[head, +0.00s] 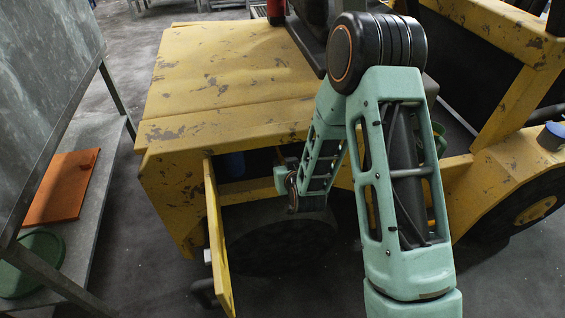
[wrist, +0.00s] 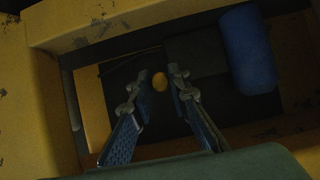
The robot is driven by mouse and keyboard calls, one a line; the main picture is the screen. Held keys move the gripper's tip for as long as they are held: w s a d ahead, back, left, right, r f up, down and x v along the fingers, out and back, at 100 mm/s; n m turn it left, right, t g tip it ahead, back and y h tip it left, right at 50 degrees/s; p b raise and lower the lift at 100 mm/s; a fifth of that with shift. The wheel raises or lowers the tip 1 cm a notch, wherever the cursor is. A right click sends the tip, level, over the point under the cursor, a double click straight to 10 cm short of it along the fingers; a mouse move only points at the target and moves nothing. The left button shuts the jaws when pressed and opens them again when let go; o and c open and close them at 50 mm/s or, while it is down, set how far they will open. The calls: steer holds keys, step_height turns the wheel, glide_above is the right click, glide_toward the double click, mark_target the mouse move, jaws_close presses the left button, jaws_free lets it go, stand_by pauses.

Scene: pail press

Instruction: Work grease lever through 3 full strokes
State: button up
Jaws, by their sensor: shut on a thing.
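The yellow machine (head: 225,85) has an open compartment in its side, and my arm reaches into it. In the wrist view my gripper (wrist: 161,86) points into the dark compartment. A small round orange-yellow knob (wrist: 160,81) shows between its fingertips, and the gripper is shut on it. The knob looks like the end of the grease lever; the rest of the lever is not clearly seen. In the head view my own arm and the machine's side hide the fingers and the knob.
A blue cylinder (wrist: 248,50) sits at the right of the compartment in the wrist view. The open yellow door (head: 217,240) stands left of my arm. A grey bench with an orange plate (head: 62,188) and a green round thing (head: 32,262) is at the far left.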

steer(key=shift+s+f, duration=0.1)
steer(key=shift+f, duration=0.05)
jaws_close()
jaws_free()
step_height(320, 180, down, 3)
steer(key=b, duration=0.4)
jaws_close()
